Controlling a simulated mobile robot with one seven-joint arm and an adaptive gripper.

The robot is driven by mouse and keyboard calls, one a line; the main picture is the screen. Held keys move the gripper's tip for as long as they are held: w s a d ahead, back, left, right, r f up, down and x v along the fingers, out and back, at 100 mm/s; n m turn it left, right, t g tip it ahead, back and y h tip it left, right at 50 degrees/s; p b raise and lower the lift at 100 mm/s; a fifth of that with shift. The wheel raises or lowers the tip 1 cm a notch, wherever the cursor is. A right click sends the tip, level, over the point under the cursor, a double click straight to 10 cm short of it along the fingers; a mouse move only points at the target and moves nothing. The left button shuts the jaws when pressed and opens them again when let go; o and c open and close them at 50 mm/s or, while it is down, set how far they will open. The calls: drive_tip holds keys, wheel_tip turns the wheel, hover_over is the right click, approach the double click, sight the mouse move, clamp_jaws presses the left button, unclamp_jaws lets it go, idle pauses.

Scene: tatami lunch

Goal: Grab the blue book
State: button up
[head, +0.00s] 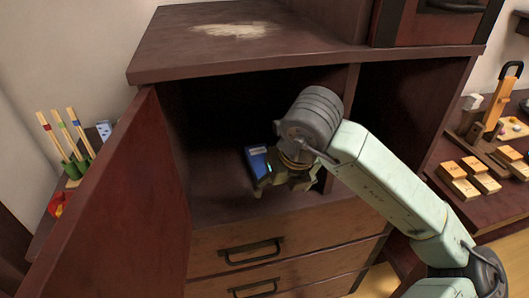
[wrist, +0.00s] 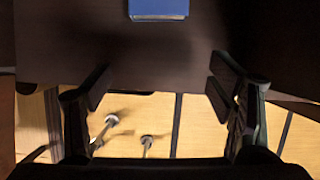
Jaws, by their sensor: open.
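The blue book (head: 257,161) lies on the floor of the open cabinet compartment in the head view, partly hidden behind my gripper. In the wrist view the blue book (wrist: 159,9) shows at the top middle, cut off by the frame edge, with a pale edge of pages. My gripper (head: 285,183) is at the compartment's front opening, close to the book. In the wrist view my gripper (wrist: 158,88) is open, its two fingers spread wide with nothing between them. The book lies beyond the fingertips, roughly centred between them.
The cabinet door (head: 118,205) stands open on the left. A divider (head: 345,110) is right of the compartment, close to my arm. Drawers with dark handles (head: 250,251) are below. A shelf with wooden blocks (head: 468,180) is at the right.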

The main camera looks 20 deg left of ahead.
sight(262, 159)
drive_tip(key=w+a+p, duration=0.1)
drive_tip(key=w+a, duration=0.1)
drive_tip(key=w, duration=0.1)
drive_tip(key=w+a+p, duration=0.1)
drive_tip(key=w+a, duration=0.2)
drive_tip(key=shift+r, duration=0.1)
drive_tip(key=w+a+p, duration=0.2)
drive_tip(key=w, duration=0.1)
drive_tip(key=shift+a, duration=0.2)
drive_tip(key=shift+x, duration=1.5)
drive_tip(key=shift+d, duration=0.1)
drive_tip(key=shift+c, duration=0.2)
drive_tip(key=c, duration=1.3)
